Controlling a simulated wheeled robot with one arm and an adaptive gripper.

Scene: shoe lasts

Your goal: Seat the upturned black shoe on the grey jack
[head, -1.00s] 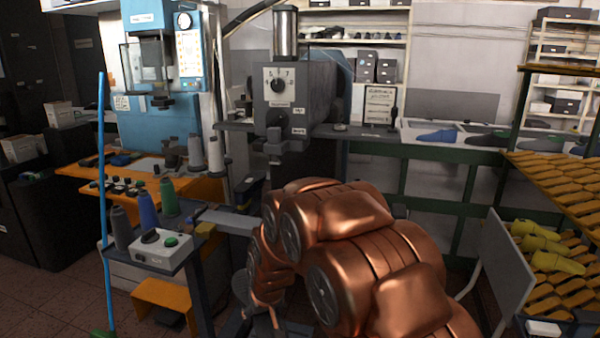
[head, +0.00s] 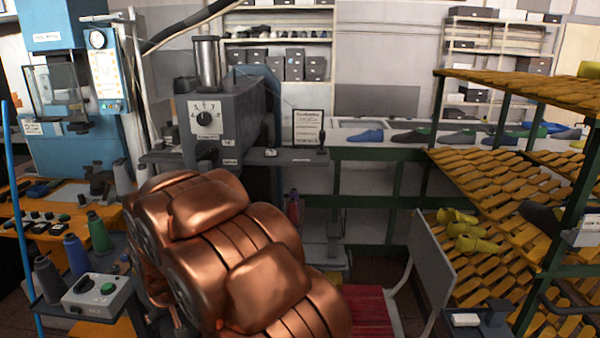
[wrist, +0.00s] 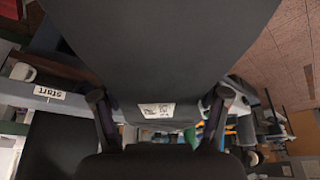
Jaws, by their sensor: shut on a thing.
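In the wrist view a large dark, nearly black shape, taken as the black shoe (wrist: 160,45), fills the top and middle, very close to the camera. It bears a small white label. My gripper (wrist: 160,100) has one finger on each side of it and is shut on it. The shoe's far end and which way up it is cannot be told. In the head view my copper-coloured arm hides the gripper and the shoe. I cannot pick out the grey jack for certain; it may be hidden behind my arm.
A grey machine with a dial (head: 205,119) stands behind my arm. A chair with a red seat (head: 372,312) is close at the right. A slatted orange rack (head: 500,200) with yellow lasts (head: 470,243) fills the right side. A control box (head: 95,295) is at lower left.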

